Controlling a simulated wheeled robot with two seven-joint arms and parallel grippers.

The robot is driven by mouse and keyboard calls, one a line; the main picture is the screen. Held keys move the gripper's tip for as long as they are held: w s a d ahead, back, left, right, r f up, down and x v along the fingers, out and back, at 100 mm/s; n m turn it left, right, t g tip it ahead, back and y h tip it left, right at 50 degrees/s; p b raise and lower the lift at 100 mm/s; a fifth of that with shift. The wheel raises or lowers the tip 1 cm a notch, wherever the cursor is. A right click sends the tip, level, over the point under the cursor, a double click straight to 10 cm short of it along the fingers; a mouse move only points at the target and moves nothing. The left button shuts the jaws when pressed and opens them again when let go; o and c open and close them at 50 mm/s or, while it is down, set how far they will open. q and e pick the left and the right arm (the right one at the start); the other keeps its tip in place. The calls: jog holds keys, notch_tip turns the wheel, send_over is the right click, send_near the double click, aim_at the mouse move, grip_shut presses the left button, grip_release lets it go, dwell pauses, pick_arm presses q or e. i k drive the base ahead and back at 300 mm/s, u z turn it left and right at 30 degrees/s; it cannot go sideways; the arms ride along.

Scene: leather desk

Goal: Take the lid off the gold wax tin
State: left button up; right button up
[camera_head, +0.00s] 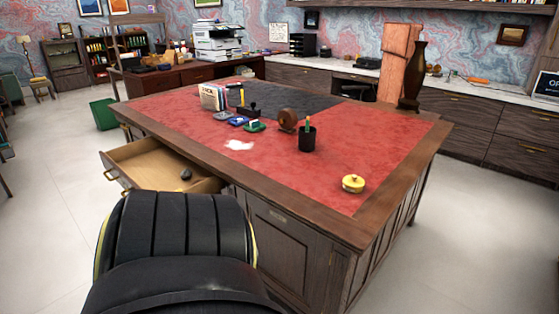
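The gold wax tin (353,185) stands upright on the red leather top near the desk's front right corner. A lid with a small knob (353,178) sits on top of it. Neither of my grippers shows in the head view, so I cannot see whether they are open or shut.
The wooden desk (290,205) has an open drawer (150,165) at left. A black chair (180,240) stands in front. A pen cup (307,139), a tape roll (288,120), a white patch (239,145) and small items lie further back. The leather around the tin is clear.

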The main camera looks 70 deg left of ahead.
aim_at(354, 183)
jog(key=u, duration=2.1)
